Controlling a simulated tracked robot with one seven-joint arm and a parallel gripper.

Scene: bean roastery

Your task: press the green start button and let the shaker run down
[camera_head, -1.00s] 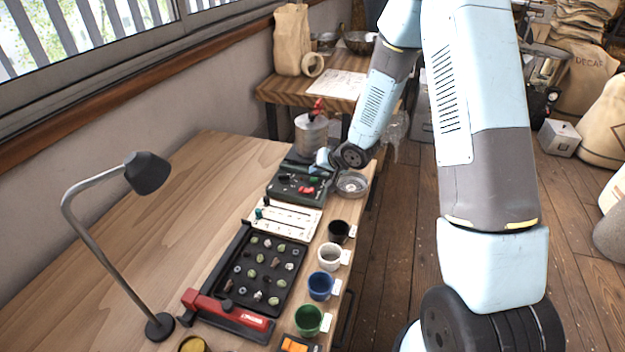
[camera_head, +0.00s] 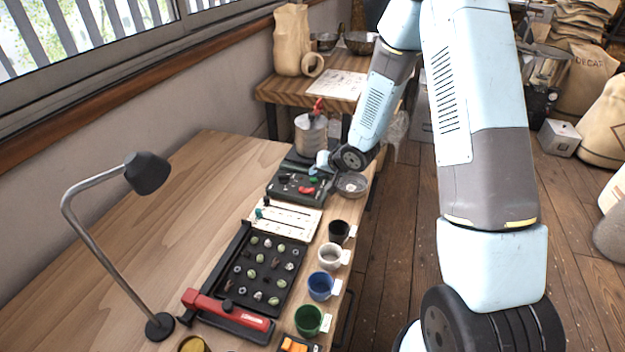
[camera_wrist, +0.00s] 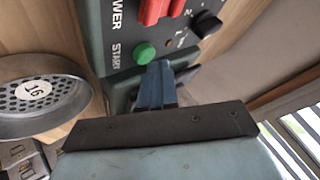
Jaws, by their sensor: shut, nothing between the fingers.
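The dark green control box (camera_head: 285,189) of the shaker stands near the right edge of the bench. Its green start button (camera_wrist: 144,53) sits beside the START label in the wrist view, with a red power switch (camera_wrist: 158,10) further along the panel. My gripper (camera_wrist: 156,68) is shut and empty, its blue fingertips close beside the button. I cannot tell whether they touch it. In the head view my gripper (camera_head: 314,170) is small, over the box's far side. The shaker's metal sieve stack (camera_head: 311,135), with a red clamp on top, stands behind the box.
A round sieve (camera_wrist: 40,95) marked 16 lies beside the box. A white board (camera_head: 285,217), a black bean tray (camera_head: 243,290) and several cups line the bench nearer me. A desk lamp (camera_head: 147,173) stands at left, with bare bench behind it.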

